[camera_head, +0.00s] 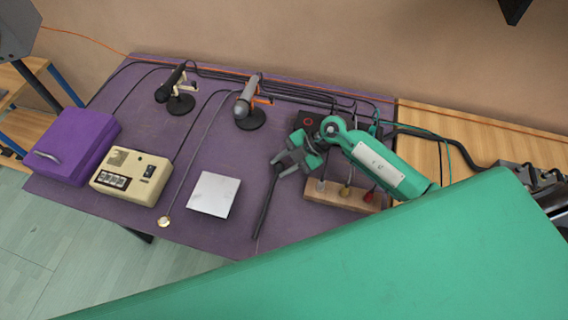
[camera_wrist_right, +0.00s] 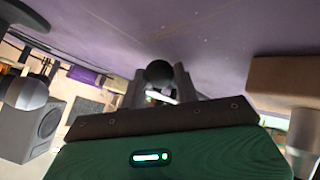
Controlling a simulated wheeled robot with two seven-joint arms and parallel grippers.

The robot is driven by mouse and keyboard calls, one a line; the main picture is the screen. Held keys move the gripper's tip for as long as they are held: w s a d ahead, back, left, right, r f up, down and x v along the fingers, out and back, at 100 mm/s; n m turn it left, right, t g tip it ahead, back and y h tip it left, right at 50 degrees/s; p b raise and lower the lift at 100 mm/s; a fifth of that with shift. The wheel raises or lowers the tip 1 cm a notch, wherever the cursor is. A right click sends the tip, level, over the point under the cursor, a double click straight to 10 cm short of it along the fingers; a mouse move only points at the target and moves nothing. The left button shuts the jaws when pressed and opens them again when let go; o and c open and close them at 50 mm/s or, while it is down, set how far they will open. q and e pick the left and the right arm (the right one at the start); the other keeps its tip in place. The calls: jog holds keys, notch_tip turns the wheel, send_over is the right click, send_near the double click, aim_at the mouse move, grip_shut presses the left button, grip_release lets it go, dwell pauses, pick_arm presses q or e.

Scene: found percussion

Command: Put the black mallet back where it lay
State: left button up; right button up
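The black mallet (camera_head: 266,208) is a thin dark stick slanting down and left from my right gripper (camera_head: 287,163) in the head view. In the right wrist view, a dark round end (camera_wrist_right: 159,73) sits between the two fingers of the right gripper (camera_wrist_right: 161,85), which look closed around it. I cannot tell whether the far end of the stick touches the purple table (camera_head: 210,150). My left gripper is not in view.
Two microphones on round stands (camera_head: 181,104) (camera_head: 250,119) stand at the back among cables. A dark box with a red ring (camera_head: 308,122) is behind the gripper. A white square plate (camera_head: 215,194), a beige box (camera_head: 131,176) and a purple case (camera_head: 77,147) lie left.

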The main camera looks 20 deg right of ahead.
jog(key=shift+o, duration=1.4)
jog(key=shift+s+f, duration=0.2)
jog(key=shift+f, duration=0.3)
jog(key=shift+s+f, duration=0.2)
jog(key=shift+f, duration=0.25)
jog(key=shift+d, duration=0.1)
jog(key=shift+w+d+r, duration=0.1)
jog(key=shift+d+r, duration=0.25)
jog(key=shift+c, duration=0.3)
jog(key=shift+o, duration=0.5)
jog(key=w+r+b+v, duration=0.1)
jog(key=b+v, duration=0.1)
jog(key=v, duration=1.1)
jog(key=shift+a, duration=0.35)
jog(key=shift+s+d+r, duration=0.15)
jog(key=shift+d+r, duration=0.05)
jog(key=shift+r, duration=0.25)
